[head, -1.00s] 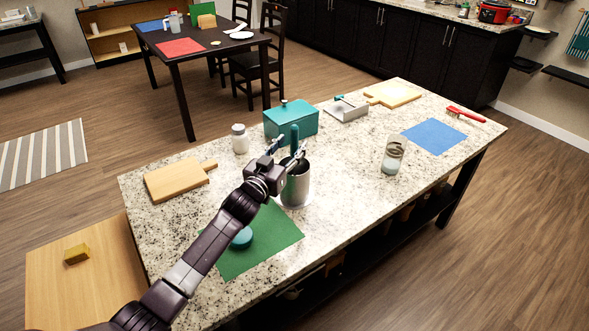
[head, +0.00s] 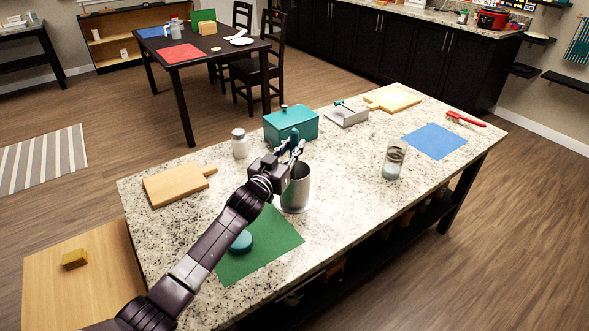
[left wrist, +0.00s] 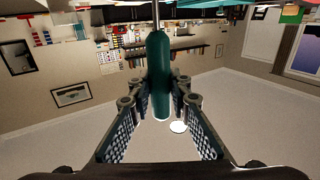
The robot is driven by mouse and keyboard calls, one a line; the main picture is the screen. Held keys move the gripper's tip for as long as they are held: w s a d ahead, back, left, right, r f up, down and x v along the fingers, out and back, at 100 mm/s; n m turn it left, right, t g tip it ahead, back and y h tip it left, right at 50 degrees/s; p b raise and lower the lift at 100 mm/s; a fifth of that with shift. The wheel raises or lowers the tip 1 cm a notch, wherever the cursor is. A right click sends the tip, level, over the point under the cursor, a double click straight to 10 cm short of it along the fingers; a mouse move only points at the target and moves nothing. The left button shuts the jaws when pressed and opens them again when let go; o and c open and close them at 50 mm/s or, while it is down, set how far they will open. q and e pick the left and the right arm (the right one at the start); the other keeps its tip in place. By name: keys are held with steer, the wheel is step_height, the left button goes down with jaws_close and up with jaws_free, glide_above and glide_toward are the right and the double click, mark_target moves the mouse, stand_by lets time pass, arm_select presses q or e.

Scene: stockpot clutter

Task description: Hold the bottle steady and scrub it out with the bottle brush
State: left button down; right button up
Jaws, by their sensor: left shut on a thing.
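The bottle brush shows as an upright teal handle (head: 294,139) above a metal canister (head: 299,190). Its lower part is hidden by the canister and my gripper. My left gripper (head: 289,151) is shut on this handle just above the canister's rim. In the left wrist view the teal handle (left wrist: 160,70) lies between the two fingers of my left gripper (left wrist: 158,95), with a thin metal rod (left wrist: 156,14) at its top. A clear glass bottle (head: 394,158), cloudy grey in its lower part, stands upright on the counter to the right, apart from the gripper. My right gripper is not in view.
Near the canister are a teal box (head: 290,126), a white-lidded jar (head: 239,144) and a green mat (head: 262,247) with a round teal thing (head: 241,242). A grey tray (head: 346,117), blue mat (head: 435,141) and red brush (head: 466,119) lie farther right. Counter between canister and bottle is clear.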

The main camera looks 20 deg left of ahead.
arm_select(q)
step_height(320, 180, up, 17)
steer(key=p, duration=1.5)
steer(key=s+d+f+b, duration=0.2)
steer(key=s+d+f, duration=0.2)
steer(key=s, duration=0.3)
steer(key=s+d+f+b, duration=0.2)
steer(key=s+d+f, duration=0.2)
steer(key=s, duration=0.3)
steer(key=s+a+y+b, duration=0.1)
steer(key=s+a+b, duration=0.1)
steer(key=s, duration=0.7)
steer(key=s+a+n+y+b, duration=0.1)
steer(key=s+a+b, duration=0.1)
steer(key=s, duration=0.7)
steer(key=shift+s+a+r+n+y, duration=0.2)
steer(key=shift+r+n+y, duration=0.1)
steer(key=shift+r, duration=0.15)
steer(key=shift+w, duration=0.1)
